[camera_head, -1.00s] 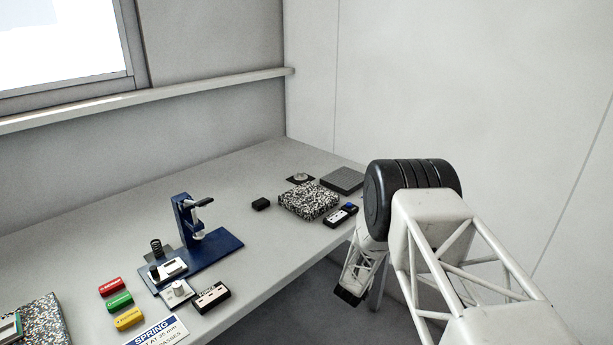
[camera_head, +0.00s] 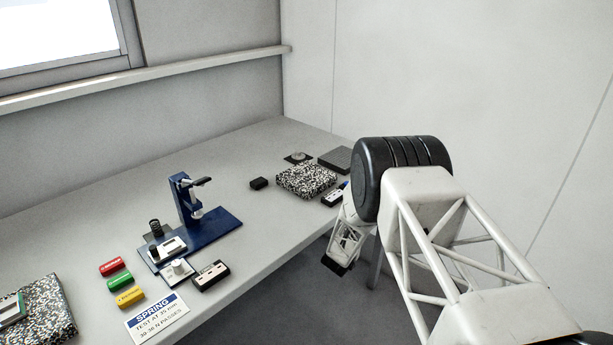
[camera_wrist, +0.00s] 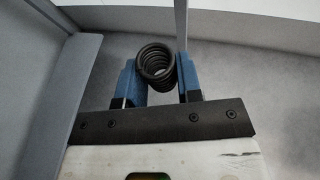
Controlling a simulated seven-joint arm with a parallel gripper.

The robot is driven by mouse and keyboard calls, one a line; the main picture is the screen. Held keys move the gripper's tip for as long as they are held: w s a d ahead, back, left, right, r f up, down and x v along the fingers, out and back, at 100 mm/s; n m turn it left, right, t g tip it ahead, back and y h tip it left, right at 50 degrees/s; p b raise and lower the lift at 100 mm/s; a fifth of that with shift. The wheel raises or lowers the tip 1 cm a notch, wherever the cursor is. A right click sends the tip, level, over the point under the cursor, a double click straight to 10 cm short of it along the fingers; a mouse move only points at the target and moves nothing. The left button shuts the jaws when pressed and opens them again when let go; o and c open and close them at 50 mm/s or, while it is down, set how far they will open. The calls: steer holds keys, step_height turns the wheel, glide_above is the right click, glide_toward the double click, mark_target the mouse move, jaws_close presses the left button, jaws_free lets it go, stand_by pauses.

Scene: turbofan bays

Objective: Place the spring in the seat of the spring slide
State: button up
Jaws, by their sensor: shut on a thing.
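My gripper (camera_wrist: 161,80) is shut on a dark coil spring (camera_wrist: 157,62), held between its blue fingers, in the wrist view. In the head view the lower end of my arm hangs off the bench's front edge, right of the blue press; the held spring cannot be made out there. The blue press (camera_head: 217,228) stands on the bench at left centre. Another dark coil (camera_head: 155,228) stands upright at its left. A small slide-like part with a pale plate (camera_head: 172,247) lies at the press's front left. I cannot tell its seat clearly.
Red (camera_head: 112,266), green (camera_head: 120,280) and yellow (camera_head: 130,297) blocks lie left of a small black-and-white box (camera_head: 210,276). A sign (camera_head: 157,318) reads SPRING. A speckled block (camera_head: 306,180) and a dark tray (camera_head: 336,157) lie at the back right.

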mark_target(305, 176)
steer(key=shift+w+d+r+n+t+y, duration=0.25)
steer(key=shift+w+d+r+n+y, duration=0.4)
steer(key=shift+w+d+r, duration=3.1)
steer(key=shift+w+d+r+n+t+y, duration=0.25)
steer(key=shift+w+d+r+n+y, duration=0.35)
steer(key=shift+d+r, duration=6.3)
steer(key=shift+m+g+h, duration=0.3)
steer(key=shift+m+h, duration=0.25)
steer(key=shift+m, duration=0.1)
steer(key=s+a+r, duration=0.1)
steer(key=a+r, duration=0.1)
steer(key=a, duration=0.5)
steer(key=s+a+r, duration=0.2)
steer(key=a+r, duration=0.1)
steer(key=a, duration=0.5)
steer(key=s+a+r, duration=0.1)
steer(key=a+r, duration=0.2)
steer(key=a, duration=0.5)
steer(key=shift+s+a, duration=0.25)
steer(key=s+a+r, duration=0.1)
steer(key=s+a, duration=0.3)
steer(key=a, duration=0.2)
steer(key=s+a+r+m+h, duration=0.1)
steer(key=s+a, duration=0.3)
steer(key=a, duration=0.3)
steer(key=shift+a+r+g, duration=0.25)
steer(key=shift+r+g, duration=0.05)
steer(key=shift+r, duration=0.1)
